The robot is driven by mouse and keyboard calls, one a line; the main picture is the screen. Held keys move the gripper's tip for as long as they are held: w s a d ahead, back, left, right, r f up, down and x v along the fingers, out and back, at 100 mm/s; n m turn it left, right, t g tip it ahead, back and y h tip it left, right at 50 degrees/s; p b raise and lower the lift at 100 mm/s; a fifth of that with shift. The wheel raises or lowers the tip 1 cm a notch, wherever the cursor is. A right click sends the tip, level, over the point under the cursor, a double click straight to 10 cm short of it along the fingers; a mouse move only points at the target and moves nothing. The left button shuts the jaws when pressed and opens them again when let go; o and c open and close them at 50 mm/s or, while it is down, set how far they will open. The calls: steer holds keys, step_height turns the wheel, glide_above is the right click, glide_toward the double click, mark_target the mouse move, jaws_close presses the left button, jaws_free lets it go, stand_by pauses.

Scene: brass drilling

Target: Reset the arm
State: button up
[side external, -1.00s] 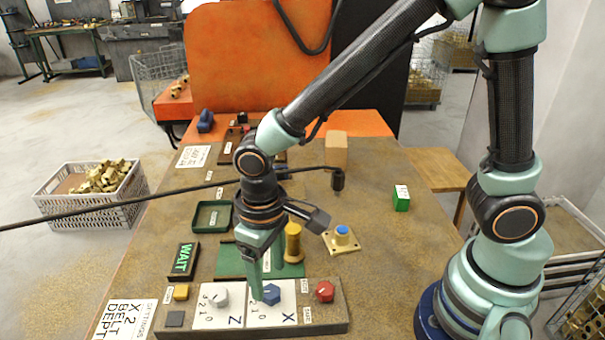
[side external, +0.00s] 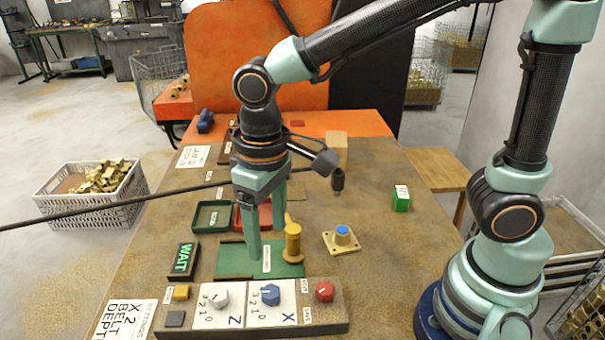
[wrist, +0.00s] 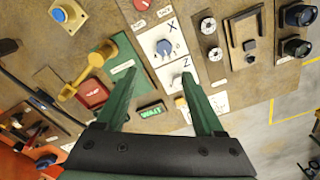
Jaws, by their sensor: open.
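My gripper (side external: 267,238) is open and empty, pointing down above the green plate (side external: 230,262) behind the control panel. Its two green fingers also show in the wrist view (wrist: 160,78), spread apart with nothing between them. The control panel (side external: 335,312) at the front has a blue X knob (side external: 270,294), a grey Z knob (side external: 218,299) and a red knob (side external: 324,291). The gripper is apart from these knobs. In the wrist view the X knob (wrist: 165,48) is clear, while the Z knob is partly hidden by a finger.
A yellow post (side external: 293,243) stands right beside the fingers. A blue button on a yellow base (side external: 342,236) is further right. Behind are a red tray (side external: 263,216) and a dark green tray (side external: 212,216). A lit WAIT sign (side external: 183,261) stands left. A thin black rod crosses behind.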

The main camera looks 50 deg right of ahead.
steer(key=d+r+m+t, duration=0.1)
steer(key=d+r+t, duration=0.1)
steer(key=d, duration=0.7)
steer(key=d+r+m+t, duration=0.1)
steer(key=d+r+t, duration=0.2)
steer(key=d, duration=0.6)
steer(key=shift+s+r+m, duration=0.25)
steer(key=shift+r+m, duration=0.15)
steer(key=shift+r, duration=0.55)
steer(key=shift+a, duration=0.1)
